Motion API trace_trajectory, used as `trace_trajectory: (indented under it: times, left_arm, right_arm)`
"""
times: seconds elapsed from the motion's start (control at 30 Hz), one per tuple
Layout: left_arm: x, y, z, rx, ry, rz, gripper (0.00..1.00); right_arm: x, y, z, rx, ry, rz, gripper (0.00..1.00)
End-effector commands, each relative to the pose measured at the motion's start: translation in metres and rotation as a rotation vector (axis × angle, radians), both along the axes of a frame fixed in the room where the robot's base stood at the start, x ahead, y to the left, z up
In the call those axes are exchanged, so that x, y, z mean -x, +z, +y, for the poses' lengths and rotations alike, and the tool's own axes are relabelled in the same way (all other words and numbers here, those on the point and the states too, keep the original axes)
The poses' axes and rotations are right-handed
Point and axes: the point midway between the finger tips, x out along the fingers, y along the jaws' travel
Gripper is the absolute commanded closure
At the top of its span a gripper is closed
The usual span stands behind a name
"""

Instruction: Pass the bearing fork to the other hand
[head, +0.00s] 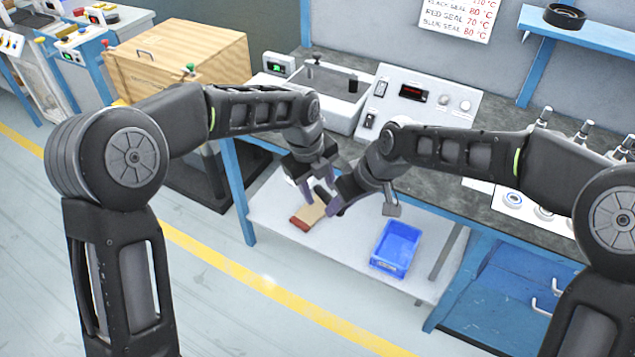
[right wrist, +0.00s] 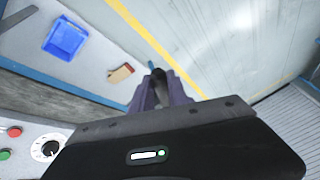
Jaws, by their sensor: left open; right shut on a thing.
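My right gripper (head: 334,203) is shut on the bearing fork, a slim dark piece that shows between its purple fingers. In the right wrist view, the bearing fork (right wrist: 159,82) stands out from between the fingers, with a small blue spot near its far end. Its full shape is too small and too covered to tell. My left gripper (head: 318,178) is open, with its purple fingers spread close to the right gripper, above the lower shelf. I cannot tell whether the left fingers touch the fork.
A tan block with a red end (head: 308,215) and a blue bin (head: 397,248) sit on the white lower shelf (head: 345,258) below the grippers. The bench top behind carries a grey tank (head: 340,105) and a white control box (head: 420,100). A wooden crate (head: 175,62) stands at left.

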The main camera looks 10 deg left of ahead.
Motion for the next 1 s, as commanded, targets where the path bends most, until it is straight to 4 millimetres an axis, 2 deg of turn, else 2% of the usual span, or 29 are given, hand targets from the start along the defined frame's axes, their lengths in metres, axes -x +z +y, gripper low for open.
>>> trace_trajectory:
  times: [0.1, 0.63, 1.0]
  left_arm:
    - [0.0000, 0.0003, 0.0000, 0.000, 0.000, 0.000, 0.56]
    - [0.0002, 0.0006, 0.0002, 0.000, 0.000, 0.000, 0.99]
    - [0.0002, 0.0006, 0.0002, 0.000, 0.000, 0.000, 1.00]
  right_arm:
    - [-0.0004, 0.0008, 0.0003, -0.001, 0.000, -0.001, 1.00]
    - [-0.0005, 0.0008, 0.0003, -0.001, 0.000, -0.001, 1.00]
    - [-0.0006, 0.0007, 0.0000, -0.001, -0.001, -0.002, 1.00]
